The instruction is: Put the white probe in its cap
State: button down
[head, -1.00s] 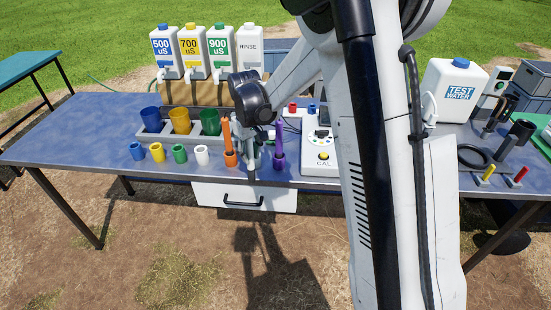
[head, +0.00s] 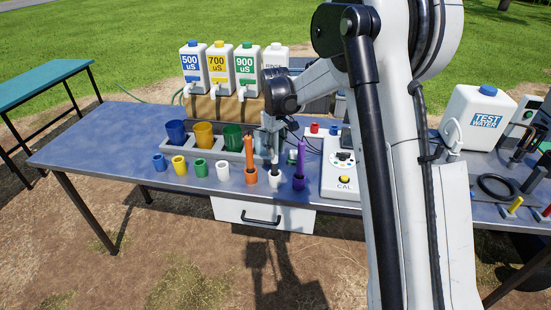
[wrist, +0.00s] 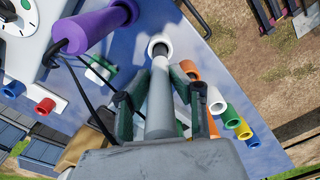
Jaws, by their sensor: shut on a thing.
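The white probe (wrist: 160,105) is a pale grey-white rod held between the dark fingers of my gripper (wrist: 162,110). My gripper (head: 271,130) is shut on it above the front row of caps in the head view. The probe's far end points at the white cap (wrist: 159,43), a round white ring with a dark opening. I cannot tell whether the tip is inside the opening or just above it. In the head view this white cap (head: 276,180) stands between the orange and purple caps.
The orange probe (head: 249,152) stands close on the left and the purple probe (head: 300,158) close on the right. A second white cup (head: 222,176) is farther left. A calibration meter (head: 341,175) stands right of the purple probe. Bottles and a cup tray (head: 180,158) are behind.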

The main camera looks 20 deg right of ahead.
jog(key=shift+f, duration=1.75)
jog(key=shift+f, duration=0.1)
jog(key=c, duration=1.5)
grip_release()
jog(key=shift+c, duration=0.2)
jog(key=shift+r, duration=0.2)
